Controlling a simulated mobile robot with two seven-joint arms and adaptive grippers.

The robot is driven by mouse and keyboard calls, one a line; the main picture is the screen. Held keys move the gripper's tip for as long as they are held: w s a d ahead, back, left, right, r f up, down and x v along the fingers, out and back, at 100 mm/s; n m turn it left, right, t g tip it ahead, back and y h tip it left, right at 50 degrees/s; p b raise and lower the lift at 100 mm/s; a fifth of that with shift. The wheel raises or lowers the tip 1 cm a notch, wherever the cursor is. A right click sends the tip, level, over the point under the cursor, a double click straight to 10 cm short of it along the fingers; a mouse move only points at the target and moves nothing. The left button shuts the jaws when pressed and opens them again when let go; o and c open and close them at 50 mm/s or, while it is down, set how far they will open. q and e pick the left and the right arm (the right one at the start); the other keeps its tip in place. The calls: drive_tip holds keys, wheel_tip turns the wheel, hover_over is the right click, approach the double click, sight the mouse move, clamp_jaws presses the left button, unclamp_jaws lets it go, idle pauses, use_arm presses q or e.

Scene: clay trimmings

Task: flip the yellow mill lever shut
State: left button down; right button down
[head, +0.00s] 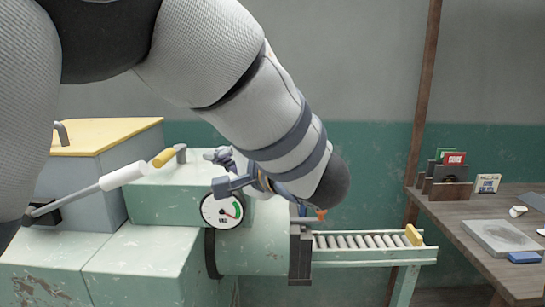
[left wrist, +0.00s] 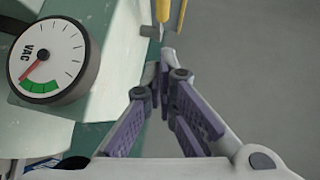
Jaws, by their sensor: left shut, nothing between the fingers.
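The yellow mill lever (head: 165,157) shows in the head view as a short yellow grip beside a grey bracket (head: 181,152) on top of the green machine. Its grip looks tilted, and I cannot tell its full travel. In the left wrist view a yellow grip (left wrist: 162,12) with a metal end lies just beyond my fingertips. My left gripper (head: 212,158) is to the right of the lever, apart from it, with its fingers pointing left. The left wrist view shows its fingers (left wrist: 166,64) shut and empty. My right gripper is not in view.
A round VAC gauge (head: 222,210) sits close below my left gripper. A white-handled lever (head: 123,175) reaches up at left, near a yellow-lidded box (head: 108,135). A wooden table (head: 465,222) stands far right.

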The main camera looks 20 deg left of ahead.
sight(175, 154)
use_arm(q)
drive_tip(key=x, duration=0.6)
drive_tip(key=shift+w+f, duration=0.1)
drive_tip(key=shift+f, duration=0.15)
drive_tip(key=a, duration=0.3)
drive_tip(key=shift+s+a, duration=0.2)
drive_tip(key=shift+a, duration=0.1)
drive_tip(key=shift+s+a+f, duration=0.1)
drive_tip(key=shift+a+f, duration=0.1)
drive_tip(key=shift+a, duration=0.15)
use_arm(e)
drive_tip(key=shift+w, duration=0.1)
